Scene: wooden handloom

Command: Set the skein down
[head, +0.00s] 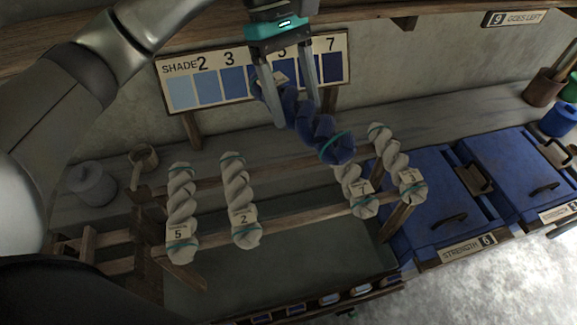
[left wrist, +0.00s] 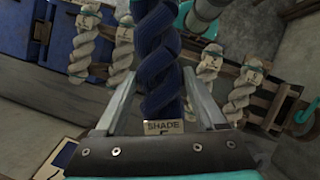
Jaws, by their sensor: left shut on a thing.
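My left gripper (head: 291,90) is shut on a dark blue twisted skein (head: 322,137) near its upper end. The skein hangs tilted, its lower end with a teal tie in front of the rack's right part; whether it touches a rail or a pale skein there I cannot tell. In the left wrist view the blue skein (left wrist: 158,55) stands between the fingers, with a tag reading SHADE at its near end. Pale skeins lie across the wooden rack (head: 300,222): skein 5 (head: 182,210), skein 2 (head: 237,190), and two at the right (head: 392,155). My right gripper is not in view.
A shade board (head: 205,85) stands behind the rack. Blue vats with lids (head: 435,195) stand at the right. A grey-lidded jar (head: 92,183) and a wooden cup (head: 143,158) are at the left. The rack's middle, between skein 2 and the right pair, is free.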

